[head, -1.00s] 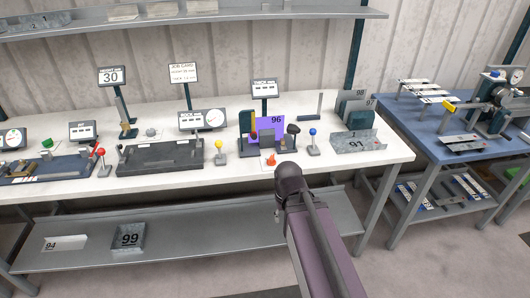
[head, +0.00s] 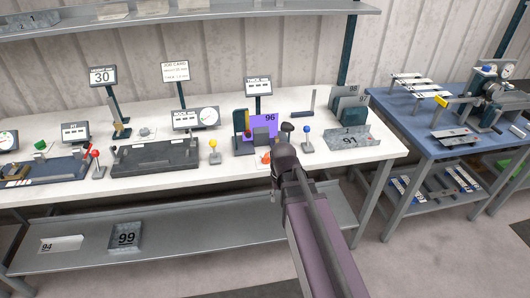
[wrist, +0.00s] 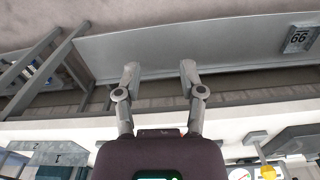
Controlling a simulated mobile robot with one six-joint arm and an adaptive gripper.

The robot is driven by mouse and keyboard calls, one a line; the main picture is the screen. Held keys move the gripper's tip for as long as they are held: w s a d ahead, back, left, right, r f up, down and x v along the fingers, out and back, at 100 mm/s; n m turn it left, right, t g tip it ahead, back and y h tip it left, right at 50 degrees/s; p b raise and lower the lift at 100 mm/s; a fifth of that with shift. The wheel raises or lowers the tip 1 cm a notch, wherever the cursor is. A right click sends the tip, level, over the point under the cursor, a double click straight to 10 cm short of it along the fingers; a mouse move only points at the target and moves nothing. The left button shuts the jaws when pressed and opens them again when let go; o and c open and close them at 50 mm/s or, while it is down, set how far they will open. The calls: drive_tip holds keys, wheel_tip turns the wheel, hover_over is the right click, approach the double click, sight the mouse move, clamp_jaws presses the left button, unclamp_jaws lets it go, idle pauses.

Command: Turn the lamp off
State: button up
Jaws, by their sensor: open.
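No thing is plainly a lamp in these views. A yellow knob (wrist: 268,172) shows at the lower right.
Gauges, signs and a dark fixture (head: 157,156) crowd the bench. A metal tray marked 91 (head: 348,140) stands at its right. The lower shelf (head: 200,235) holds a bin marked 99 (head: 125,236). A blue table (head: 420,135) stands to the right. Floor is clear in front.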

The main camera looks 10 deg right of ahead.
sight(266, 154)
drive_tip(key=w+r+m+p, duration=0.2)
drive_tip(key=w+r+p, duration=0.3)
drive_tip(key=w, duration=0.7)
drive_tip(key=w+r+m+p, duration=0.3)
drive_tip(key=w+r+p, duration=0.3)
drive_tip(key=w, duration=0.6)
drive_tip(key=shift+r, duration=0.4)
drive_tip(key=shift+a+f, duration=0.1)
drive_tip(key=shift+f, duration=0.05)
wheel_tip(266, 154, down, 14)
drive_tip(key=b, duration=1.4)
drive_tip(key=shift+r, duration=0.25)
clamp_jaws()
